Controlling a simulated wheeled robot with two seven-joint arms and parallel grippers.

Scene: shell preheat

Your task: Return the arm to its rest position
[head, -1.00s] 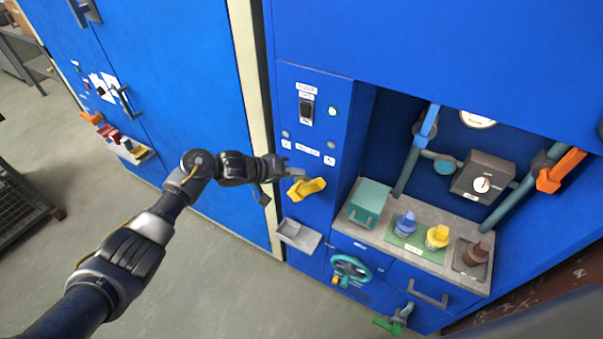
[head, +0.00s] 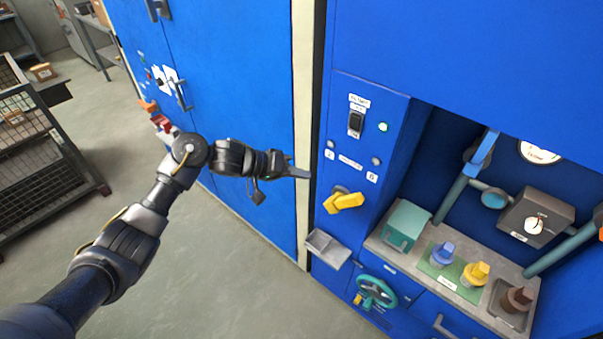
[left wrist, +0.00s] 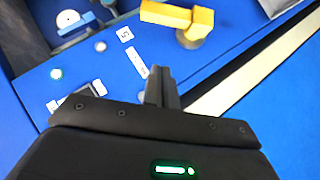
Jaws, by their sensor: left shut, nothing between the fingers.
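My left gripper (head: 300,173) is shut and empty. In the head view it points right, in front of the cream strip between the blue cabinets, apart from the panel. In the left wrist view its closed fingers (left wrist: 160,85) point toward the blue control panel (left wrist: 110,65). The yellow lever handle (head: 343,201) on the panel is to the right of and below the fingertips in the head view. It also shows at the top of the left wrist view (left wrist: 180,18). My right gripper is not in view.
A black switch (head: 355,123) and a lit green lamp (head: 383,127) are on the panel. A grey tray (head: 327,249) juts out below the lever. A recess at right holds a teal box (head: 405,226) and coloured knobs. A wire cage (head: 40,150) stands at left; the floor between is clear.

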